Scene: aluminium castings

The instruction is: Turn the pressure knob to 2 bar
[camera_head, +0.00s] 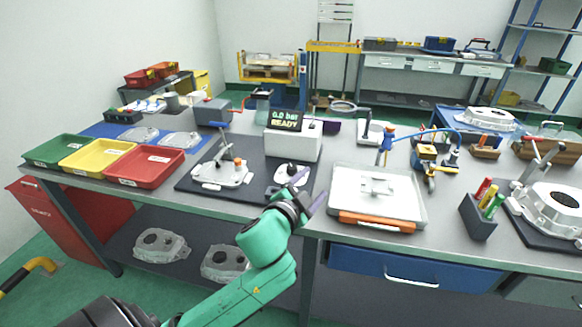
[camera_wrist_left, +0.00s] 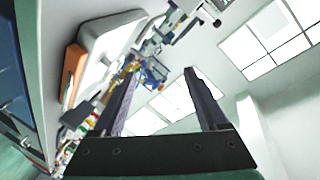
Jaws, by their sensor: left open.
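A white tester box (camera_head: 292,140) stands on the dark mat and bears a black display (camera_head: 286,120). The display reads what looks like 0.0 bar, READY. I cannot clearly make out the pressure knob. A small white part with black round pieces (camera_head: 290,172) sits on the mat in front of the box. My left gripper (camera_head: 309,190) is open and empty at the table's front edge, right of that small part and apart from the box. Its two fingers also show spread in the left wrist view (camera_wrist_left: 160,75), with nothing between them. My right gripper is not in view.
A white tray with an orange front (camera_head: 350,216) lies right of my gripper. A fixture with a white casting (camera_head: 222,172) stands on the mat at left. Green, yellow and red bins (camera_head: 146,182) line the left. A marker holder (camera_head: 474,218) stands at right.

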